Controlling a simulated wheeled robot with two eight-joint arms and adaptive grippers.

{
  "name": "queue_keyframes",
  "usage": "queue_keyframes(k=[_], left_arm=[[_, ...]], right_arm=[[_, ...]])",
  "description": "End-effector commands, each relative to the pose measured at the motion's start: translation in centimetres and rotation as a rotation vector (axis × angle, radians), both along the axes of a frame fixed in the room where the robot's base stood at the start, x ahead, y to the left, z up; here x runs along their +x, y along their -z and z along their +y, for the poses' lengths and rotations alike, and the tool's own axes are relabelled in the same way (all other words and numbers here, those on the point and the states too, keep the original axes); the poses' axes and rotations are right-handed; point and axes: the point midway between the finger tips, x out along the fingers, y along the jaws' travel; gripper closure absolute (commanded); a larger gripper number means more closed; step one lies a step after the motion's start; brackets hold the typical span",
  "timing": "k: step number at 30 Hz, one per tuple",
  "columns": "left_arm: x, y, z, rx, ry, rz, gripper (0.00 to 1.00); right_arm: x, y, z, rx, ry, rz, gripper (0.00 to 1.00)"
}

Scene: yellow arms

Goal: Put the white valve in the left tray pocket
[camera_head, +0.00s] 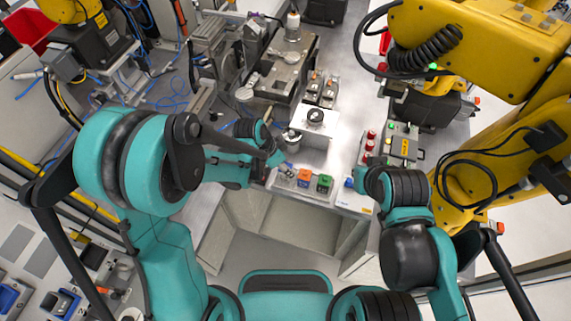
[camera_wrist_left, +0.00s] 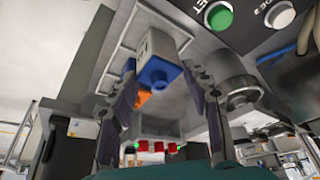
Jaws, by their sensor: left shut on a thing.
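The white valve, a white block with a blue end (camera_wrist_left: 155,62), sits between the fingers of my left gripper (camera_wrist_left: 162,103) in the left wrist view. My left gripper is shut on it. In the head view my left gripper (camera_head: 272,160) is at the left end of a row with an orange block (camera_head: 304,178) and a green block (camera_head: 325,184); the valve (camera_head: 286,171) shows small there. I cannot tell whether it touches the surface. A small tray-like fixture (camera_head: 321,91) stands farther back; its pockets are too small to make out. My right gripper (camera_head: 358,181) is at the right, its fingers unclear.
A silver cylinder (camera_head: 291,140) stands close beside my left gripper, with a white block fixture (camera_head: 316,120) behind it. Red cylinders (camera_head: 370,142) and a grey control box (camera_head: 404,145) are at the right. A yellow robot arm (camera_head: 480,50) overhangs the right side.

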Motion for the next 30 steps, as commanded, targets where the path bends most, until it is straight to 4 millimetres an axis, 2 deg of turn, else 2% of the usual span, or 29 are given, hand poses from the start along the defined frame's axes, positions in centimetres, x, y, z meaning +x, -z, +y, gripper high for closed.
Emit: queue_keyframes(k=[19,20,22,30], left_arm=[[0.00,0.95,0.00,0.000,0.000,0.000,0.83],[0.00,0.92,0.00,0.000,0.000,0.000,0.47],[0.00,0.87,0.00,0.000,0.000,0.000,0.29],[0.00,0.87,0.00,0.000,0.000,0.000,0.28]], right_arm=[[0.00,1.06,0.00,0.000,0.000,0.000,1.00],[0.00,1.02,0.00,0.000,0.000,0.000,1.00],[0.00,0.97,0.00,0.000,0.000,0.000,1.00],[0.00,0.96,0.00,0.000,0.000,0.000,1.00]])
